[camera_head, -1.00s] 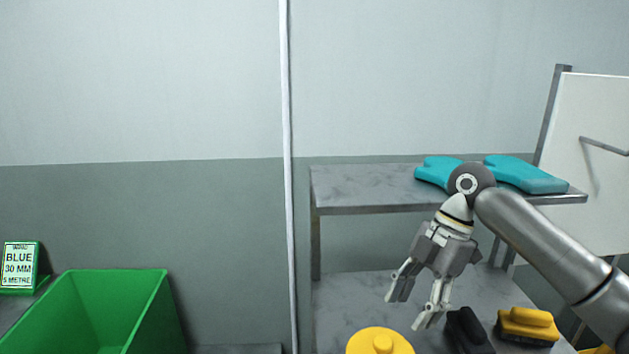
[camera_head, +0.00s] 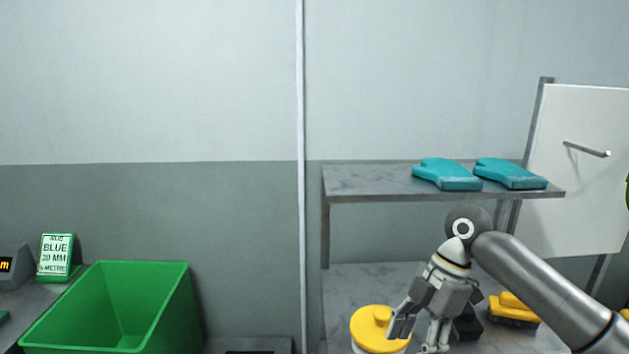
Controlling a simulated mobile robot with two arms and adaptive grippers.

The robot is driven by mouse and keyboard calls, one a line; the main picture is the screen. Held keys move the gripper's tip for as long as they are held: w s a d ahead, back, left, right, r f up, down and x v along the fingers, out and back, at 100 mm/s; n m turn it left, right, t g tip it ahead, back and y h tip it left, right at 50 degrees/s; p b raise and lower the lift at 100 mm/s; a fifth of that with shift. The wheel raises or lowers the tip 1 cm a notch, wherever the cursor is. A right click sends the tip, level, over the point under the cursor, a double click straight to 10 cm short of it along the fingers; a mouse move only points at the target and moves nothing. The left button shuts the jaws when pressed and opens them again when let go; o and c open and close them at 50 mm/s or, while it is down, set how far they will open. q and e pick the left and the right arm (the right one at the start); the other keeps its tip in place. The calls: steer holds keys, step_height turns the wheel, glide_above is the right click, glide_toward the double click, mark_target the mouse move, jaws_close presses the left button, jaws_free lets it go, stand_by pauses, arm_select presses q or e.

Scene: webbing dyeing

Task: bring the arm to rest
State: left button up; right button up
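My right arm comes in from the right, and its gripper (camera_head: 418,340) hangs downward over the lower shelf. Its fingers are spread apart with nothing seen between them. One finger overlaps the edge of a yellow-lidded white container (camera_head: 372,327) in the picture; I cannot tell whether they touch. A black block-like item (camera_head: 467,325) is partly hidden behind the gripper. My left gripper and arm are out of view.
Teal gloves (camera_head: 447,174) lie on the upper shelf (camera_head: 370,182). A yellow and black item (camera_head: 513,308) sits on the lower shelf (camera_head: 345,283). A white board (camera_head: 585,170) with a peg stands at right.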

steer(key=s+a+f+m+t, duration=0.1)
steer(key=s+a+f+m, duration=0.4)
steer(key=f, duration=0.4)
steer(key=s+a+f+m+t, duration=0.2)
steer(key=s+a+f+m, duration=0.15)
steer(key=s+f, duration=0.5)
steer(key=s+d+f+m+t+h, duration=0.2)
steer(key=s+d+f+m+h, duration=0.25)
steer(key=s+d+m, duration=0.8)
step_height(320, 180, down, 29)
steer(key=s+n+g+b, duration=0.1)
steer(key=s+b, duration=0.1)
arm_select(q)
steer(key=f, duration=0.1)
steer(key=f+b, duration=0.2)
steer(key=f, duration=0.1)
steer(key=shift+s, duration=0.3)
arm_select(e)
steer(key=s+d+f+g, duration=0.1)
steer(key=s+d+f, duration=0.1)
steer(key=s+f, duration=1.3)
step_height(320, 180, down, 3)
steer(key=shift+s+r+y, duration=0.15)
steer(key=shift+s+y, duration=0.2)
steer(key=shift+s, duration=0.05)
steer(key=shift+d, duration=0.1)
